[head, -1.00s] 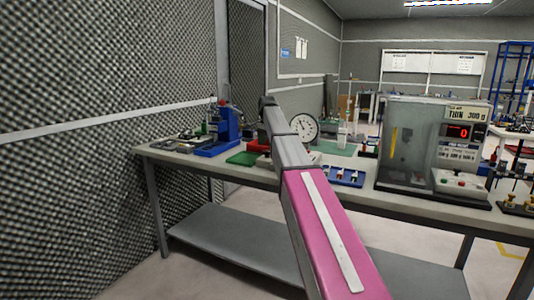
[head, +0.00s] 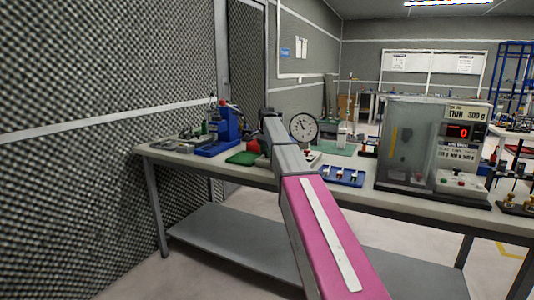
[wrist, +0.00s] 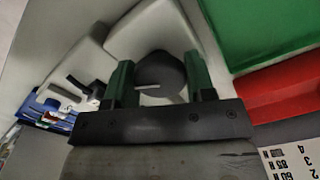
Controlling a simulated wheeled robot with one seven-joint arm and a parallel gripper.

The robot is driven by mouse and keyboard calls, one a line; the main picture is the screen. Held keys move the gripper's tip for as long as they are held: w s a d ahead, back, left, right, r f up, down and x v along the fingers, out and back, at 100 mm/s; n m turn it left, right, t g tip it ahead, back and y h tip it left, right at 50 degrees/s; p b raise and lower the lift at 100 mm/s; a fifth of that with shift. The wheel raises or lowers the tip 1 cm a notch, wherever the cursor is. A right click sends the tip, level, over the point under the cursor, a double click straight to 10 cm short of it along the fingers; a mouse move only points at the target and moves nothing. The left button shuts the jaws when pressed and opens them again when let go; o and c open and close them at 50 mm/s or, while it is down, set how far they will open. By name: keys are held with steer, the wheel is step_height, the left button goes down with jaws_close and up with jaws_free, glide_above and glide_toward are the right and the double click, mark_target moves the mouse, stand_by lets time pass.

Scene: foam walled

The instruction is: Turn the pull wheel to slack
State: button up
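The pull wheel is a dark round knob (wrist: 160,74) with a white line across its face. It sits on a pale, angled housing (wrist: 150,32) in the wrist view. My gripper (wrist: 160,80) has its two green fingers on opposite sides of the knob, which fills the gap between them. I cannot tell whether both fingers press on it. In the head view my arm hides the knob and the gripper.
A green block (wrist: 265,30) and a red block (wrist: 285,88) lie right of the knob in the wrist view. A blue tray with small parts (head: 343,176) and a clear cabinet (head: 405,150) stand right along the bench (head: 440,207). A blue device (head: 228,128) stands left.

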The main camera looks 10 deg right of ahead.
steer(key=shift+n, duration=0.4)
steer(key=n, duration=0.4)
steer(key=shift+n, duration=0.4)
steer(key=n, duration=1.1)
steer(key=shift+n, duration=0.4)
steer(key=n, duration=0.5)
steer(key=shift+n, duration=0.4)
steer(key=o, duration=0.9)
steer(key=shift+r, duration=0.1)
